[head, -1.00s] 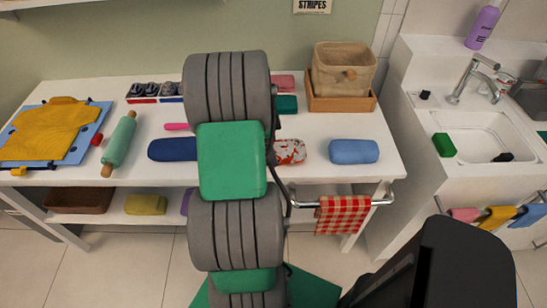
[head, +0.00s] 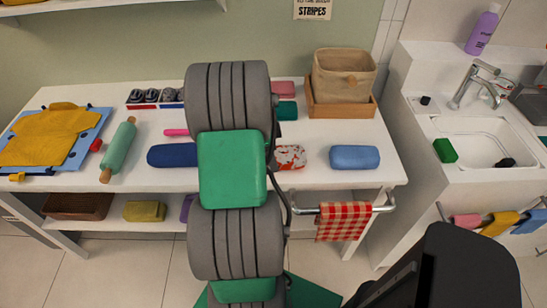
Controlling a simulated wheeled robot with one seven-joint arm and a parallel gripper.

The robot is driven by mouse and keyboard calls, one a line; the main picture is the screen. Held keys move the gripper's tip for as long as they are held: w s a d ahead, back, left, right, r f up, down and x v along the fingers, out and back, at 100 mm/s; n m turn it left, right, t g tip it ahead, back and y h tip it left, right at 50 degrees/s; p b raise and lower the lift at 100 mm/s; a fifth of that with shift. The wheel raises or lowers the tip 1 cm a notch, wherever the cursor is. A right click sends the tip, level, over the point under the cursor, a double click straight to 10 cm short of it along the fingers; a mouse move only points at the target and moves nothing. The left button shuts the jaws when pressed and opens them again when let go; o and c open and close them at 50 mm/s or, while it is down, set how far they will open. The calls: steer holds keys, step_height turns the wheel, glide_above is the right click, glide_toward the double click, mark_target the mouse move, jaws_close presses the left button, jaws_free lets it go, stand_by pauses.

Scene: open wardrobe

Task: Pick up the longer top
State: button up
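A yellow top (head: 50,132) lies spread flat on a blue board (head: 97,135) at the left of the white table. Several rolled or folded cloth-like items lie along the table: a navy one (head: 172,155), a light blue one (head: 355,157), a red-and-white patterned one (head: 292,157), a dark green one (head: 288,111) and a pink one (head: 283,89). I cannot tell which are tops or how long they are. My grey and green arm stands across the middle of the head view and hides part of the table. My gripper is not visible.
A teal rolling pin (head: 118,148) lies right of the board. A beige basket (head: 343,74) sits in a wooden tray (head: 341,105) at the back right. A checked towel (head: 343,220) hangs on the front rail (head: 383,208). A sink (head: 480,135) stands right.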

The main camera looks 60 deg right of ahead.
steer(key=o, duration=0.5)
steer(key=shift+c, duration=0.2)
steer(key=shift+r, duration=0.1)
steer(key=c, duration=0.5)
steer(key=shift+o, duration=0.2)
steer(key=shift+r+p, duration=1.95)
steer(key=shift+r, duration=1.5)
